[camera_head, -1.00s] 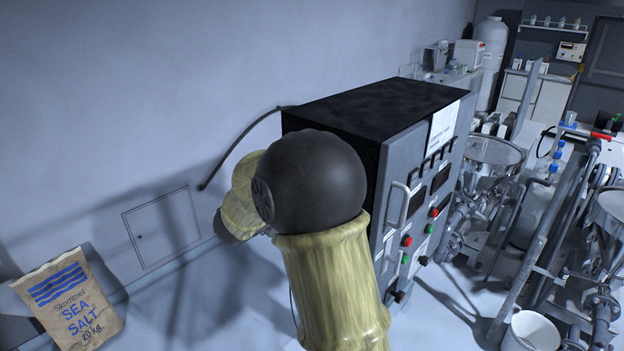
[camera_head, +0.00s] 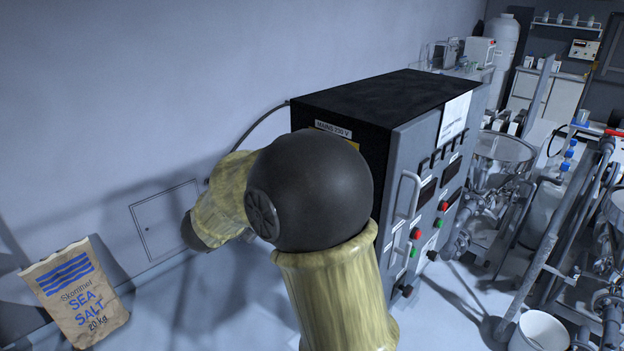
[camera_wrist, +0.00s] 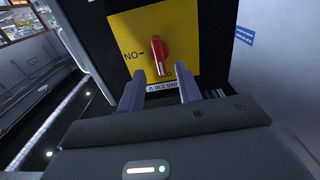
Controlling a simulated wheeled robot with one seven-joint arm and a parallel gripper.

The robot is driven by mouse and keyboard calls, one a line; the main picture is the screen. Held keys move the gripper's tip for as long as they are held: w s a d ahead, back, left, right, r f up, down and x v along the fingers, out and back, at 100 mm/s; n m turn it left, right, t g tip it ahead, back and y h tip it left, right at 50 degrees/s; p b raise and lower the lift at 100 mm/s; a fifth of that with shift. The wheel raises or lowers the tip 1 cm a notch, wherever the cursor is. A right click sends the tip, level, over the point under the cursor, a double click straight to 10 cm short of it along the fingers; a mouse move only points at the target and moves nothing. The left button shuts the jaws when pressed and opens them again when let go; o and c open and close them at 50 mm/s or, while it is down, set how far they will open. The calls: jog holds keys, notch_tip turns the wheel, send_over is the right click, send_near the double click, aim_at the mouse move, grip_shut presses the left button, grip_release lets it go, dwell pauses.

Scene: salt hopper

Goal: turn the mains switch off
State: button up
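The mains switch is a red handle (camera_wrist: 159,53) on a yellow plate (camera_wrist: 187,24), seen upside down in the wrist view. The handle stands nearly upright in that picture, and an ON mark lies to its left. My gripper (camera_wrist: 161,73) is open, its two fingers pointing at the plate. The handle's lower end shows between the fingertips; I cannot tell whether they reach around it. In the head view, the switch and my gripper are hidden behind my arm. A MAINS 230 V label (camera_head: 333,129) shows on the cabinet's black side (camera_head: 372,152).
The grey cabinet front (camera_head: 418,145) carries buttons and a handle. A sea salt bag (camera_head: 75,295) leans at the wall on the left. Steel machinery (camera_head: 560,235) and a white bucket (camera_head: 540,332) stand at the right. A cable runs from the cabinet along the wall.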

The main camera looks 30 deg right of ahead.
jog(key=b+v, duration=0.2)
jog(key=v, duration=0.8)
jog(key=shift+a, duration=0.15)
jog(key=w+f+n+t+y, duration=0.1)
jog(key=w+n+t+y, duration=0.25)
jog(key=w+t, duration=0.25)
jog(key=w+a+f+n+t+y, duration=0.1)
jog(key=a+f+n+y, duration=0.3)
jog(key=f+n+y, duration=0.55)
jog(key=s+d+f+g+y, duration=0.2)
jog(key=s+f+g, duration=0.3)
jog(key=s, duration=0.5)
jog(key=s+d+f+g+y, duration=0.2)
jog(key=s+f+g, duration=0.3)
jog(key=s+f, duration=0.4)
jog(key=shift+s+d+f+n+g, duration=0.3)
jog(key=shift+s+d+n, duration=0.15)
jog(key=shift+s, duration=0.15)
